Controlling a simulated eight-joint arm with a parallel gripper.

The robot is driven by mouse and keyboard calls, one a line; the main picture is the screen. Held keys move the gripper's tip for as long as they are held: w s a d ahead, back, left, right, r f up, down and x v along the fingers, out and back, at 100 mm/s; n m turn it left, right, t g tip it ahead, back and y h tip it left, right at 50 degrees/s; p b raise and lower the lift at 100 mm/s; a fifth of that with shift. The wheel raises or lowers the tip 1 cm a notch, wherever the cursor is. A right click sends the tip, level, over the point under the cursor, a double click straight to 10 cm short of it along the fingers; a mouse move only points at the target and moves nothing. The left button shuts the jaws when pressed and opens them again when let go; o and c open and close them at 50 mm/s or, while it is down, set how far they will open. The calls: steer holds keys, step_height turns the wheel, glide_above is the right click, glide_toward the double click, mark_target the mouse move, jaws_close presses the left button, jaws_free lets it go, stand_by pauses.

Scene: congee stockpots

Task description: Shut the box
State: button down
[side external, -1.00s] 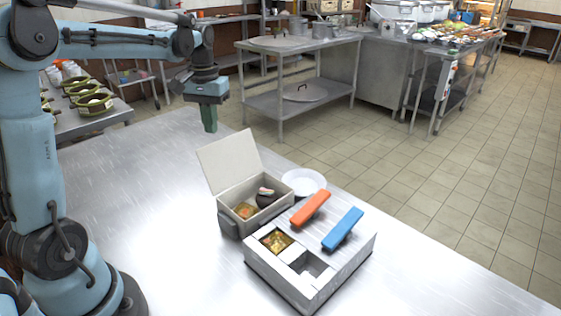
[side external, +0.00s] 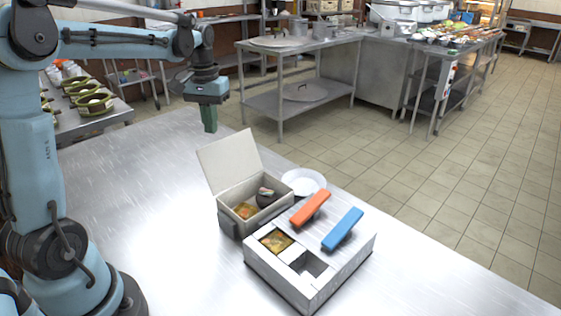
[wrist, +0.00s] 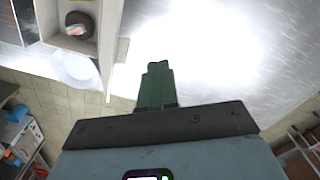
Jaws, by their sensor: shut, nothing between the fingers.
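The box (side external: 232,221) is a pale rectangular container standing on the steel table, with its lid (side external: 229,160) hinged up and leaning back. Inside it are a food item with orange and green bits (side external: 245,210) and a dark round item with a pink and white top (side external: 266,193). In the wrist view the box wall (wrist: 108,45) and the dark round item (wrist: 78,24) show at upper left. My gripper (side external: 210,126) is shut and empty, its green fingers pointing down, above the table's far edge, behind and left of the raised lid, apart from it. The fingers also show in the wrist view (wrist: 157,82).
A white plate (side external: 304,182) lies right behind the box. The steel table (side external: 150,190) is clear to the left.

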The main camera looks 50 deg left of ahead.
steer(key=shift+f, duration=2.2)
steer(key=shift+d, duration=0.1)
steer(key=shift+d, duration=4.2)
steer(key=shift+r, duration=0.15)
step_height(320, 180, up, 7)
